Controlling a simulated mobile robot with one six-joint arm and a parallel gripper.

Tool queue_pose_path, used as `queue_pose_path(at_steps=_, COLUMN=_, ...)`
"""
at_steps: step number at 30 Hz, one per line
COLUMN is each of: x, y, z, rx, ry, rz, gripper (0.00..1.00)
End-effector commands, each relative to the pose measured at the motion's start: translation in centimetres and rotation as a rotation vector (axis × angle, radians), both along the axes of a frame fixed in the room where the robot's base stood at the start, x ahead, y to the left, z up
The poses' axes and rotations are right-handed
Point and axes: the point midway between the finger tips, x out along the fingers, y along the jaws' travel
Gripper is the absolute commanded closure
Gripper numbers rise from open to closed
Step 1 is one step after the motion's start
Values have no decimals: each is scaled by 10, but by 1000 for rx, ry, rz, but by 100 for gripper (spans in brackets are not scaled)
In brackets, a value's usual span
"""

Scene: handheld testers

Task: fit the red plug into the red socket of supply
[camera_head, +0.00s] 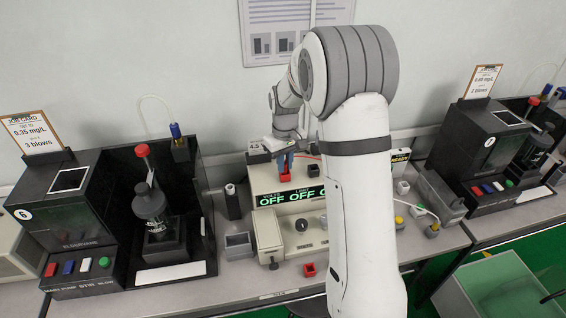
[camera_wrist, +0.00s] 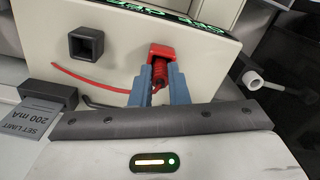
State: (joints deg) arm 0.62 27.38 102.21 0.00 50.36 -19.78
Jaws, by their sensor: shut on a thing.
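The supply (camera_head: 305,215) is a cream box with a green-lettered display reading OFF, at the bench's middle. My gripper (camera_head: 286,163) is over its top. In the wrist view my gripper's blue fingers (camera_wrist: 157,88) are shut on the ribbed red plug (camera_wrist: 160,75). The red socket (camera_wrist: 161,52), a square red block, is directly at the plug's far end. The plug's front end is hidden there; I cannot tell how deep it sits. A red lead (camera_wrist: 95,78) runs left from the plug area. A black square socket (camera_wrist: 86,44) stands to the left, empty.
A black tester (camera_head: 150,215) stands left of the supply, another (camera_head: 490,145) to the right. A small red holder (camera_head: 310,270) and a grey box (camera_head: 238,245) lie near the supply. A card holder (camera_wrist: 47,95) and a white-ended black part (camera_wrist: 252,80) flank my gripper.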

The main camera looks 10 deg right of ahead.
Motion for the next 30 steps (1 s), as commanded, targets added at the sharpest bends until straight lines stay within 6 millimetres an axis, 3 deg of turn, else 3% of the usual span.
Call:
queue_pose_path(at_steps=1, x=0, y=0, z=-3, rx=0, ry=1, rz=0, gripper=100)
queue_pose_path(at_steps=2, x=0, y=0, z=-2, rx=0, ry=0, rz=0, gripper=83)
queue_pose_path(at_steps=9, x=0, y=0, z=-2, rx=0, ry=1, rz=1, gripper=63)
queue_pose_path(at_steps=20, x=0, y=1, z=7, rx=0, ry=-1, rz=2, gripper=63)
queue_pose_path(at_steps=30, x=1, y=1, z=76, rx=-1, ry=-4, rz=2, gripper=63)
